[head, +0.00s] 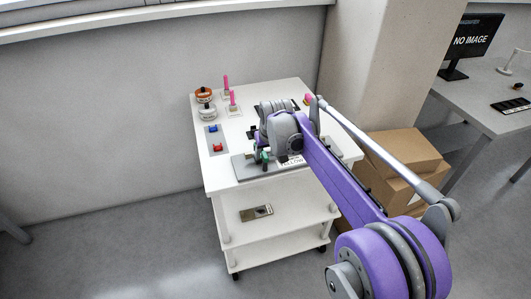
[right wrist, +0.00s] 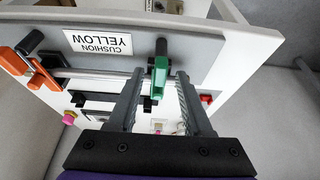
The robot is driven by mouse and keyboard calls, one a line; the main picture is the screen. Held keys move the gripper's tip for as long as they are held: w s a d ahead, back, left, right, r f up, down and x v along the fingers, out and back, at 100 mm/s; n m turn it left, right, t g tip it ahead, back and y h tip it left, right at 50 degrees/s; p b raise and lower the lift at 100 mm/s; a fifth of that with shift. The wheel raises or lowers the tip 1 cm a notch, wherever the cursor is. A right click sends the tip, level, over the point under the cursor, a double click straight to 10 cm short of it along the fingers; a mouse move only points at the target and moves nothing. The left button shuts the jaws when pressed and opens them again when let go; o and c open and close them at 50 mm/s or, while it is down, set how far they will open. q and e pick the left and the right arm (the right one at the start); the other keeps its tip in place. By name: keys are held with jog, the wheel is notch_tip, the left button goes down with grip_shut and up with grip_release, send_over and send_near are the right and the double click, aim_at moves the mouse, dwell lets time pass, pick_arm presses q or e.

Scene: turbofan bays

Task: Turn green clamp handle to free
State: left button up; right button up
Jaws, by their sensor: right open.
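The green clamp handle (right wrist: 160,76) stands at the edge of a grey plate, with a black knob above it in the right wrist view. It also shows small in the head view (head: 264,156). My right gripper (right wrist: 162,78) is open, with one finger on each side of the green handle. Gaps show beside the handle, though contact at the fingertips is hard to judge. In the head view my right arm covers part of the clamp fixture. My left gripper is in neither view.
An orange clamp (right wrist: 38,70) and a "CUSHION YELLOW" label (right wrist: 98,43) share the plate. Cardboard boxes (head: 402,150) stand right of the cart.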

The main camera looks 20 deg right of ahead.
grip_shut()
dwell(0.3)
